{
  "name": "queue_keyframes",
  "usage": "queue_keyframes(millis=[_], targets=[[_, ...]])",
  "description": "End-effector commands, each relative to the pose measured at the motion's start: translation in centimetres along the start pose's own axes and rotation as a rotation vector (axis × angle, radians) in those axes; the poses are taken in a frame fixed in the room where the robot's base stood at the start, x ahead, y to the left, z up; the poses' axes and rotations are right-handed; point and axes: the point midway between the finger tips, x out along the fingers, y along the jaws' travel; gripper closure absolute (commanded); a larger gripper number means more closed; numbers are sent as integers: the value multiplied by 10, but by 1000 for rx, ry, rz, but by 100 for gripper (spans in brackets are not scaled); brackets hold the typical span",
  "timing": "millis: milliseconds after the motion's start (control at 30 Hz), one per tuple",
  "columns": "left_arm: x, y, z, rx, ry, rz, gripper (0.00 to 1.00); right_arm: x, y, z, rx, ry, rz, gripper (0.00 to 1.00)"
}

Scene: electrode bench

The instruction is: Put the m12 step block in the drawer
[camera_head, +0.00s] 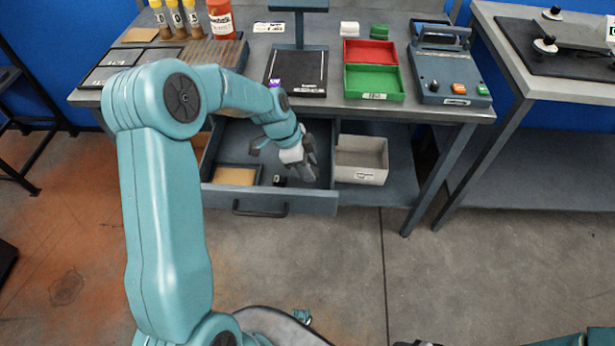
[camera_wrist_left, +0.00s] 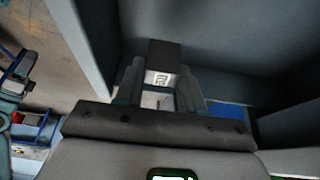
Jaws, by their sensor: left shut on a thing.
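The m12 step block (camera_wrist_left: 164,56), dark with a white printed label, shows in the left wrist view between the two fingers of my left gripper (camera_wrist_left: 160,92). The gripper is shut on it. In the head view my left gripper (camera_head: 308,171) reaches down into the open drawer (camera_head: 320,202) under the bench. I cannot make out the held block clearly there. Grey drawer walls surround the block in the wrist view; I cannot tell whether it touches the drawer floor. My right gripper is out of view.
A small black thing (camera_head: 279,181) shows in the drawer near its front, beside a tan-floored compartment (camera_head: 236,176). A pale bin (camera_head: 361,160) stands right of the drawer. The bench top holds red (camera_head: 370,52) and green (camera_head: 374,82) trays and a blue-grey device (camera_head: 446,77).

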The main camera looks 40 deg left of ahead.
Motion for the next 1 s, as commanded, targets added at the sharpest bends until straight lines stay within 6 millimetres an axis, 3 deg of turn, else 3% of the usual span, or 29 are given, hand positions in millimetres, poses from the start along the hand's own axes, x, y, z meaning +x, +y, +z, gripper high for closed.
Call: queue_keyframes(millis=[333, 667, 700, 767, 1000], targets=[[40, 0, 17, -2, 0, 0, 100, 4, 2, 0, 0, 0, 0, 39], [44, 0, 18, 0, 0, -2, 100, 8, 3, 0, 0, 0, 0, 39], [43, 0, 18, 0, 0, -1, 55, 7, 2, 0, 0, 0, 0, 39], [42, 0, 18, 0, 0, -1, 36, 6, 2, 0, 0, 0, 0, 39], [42, 0, 18, 0, 0, -1, 36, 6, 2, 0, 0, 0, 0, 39]])
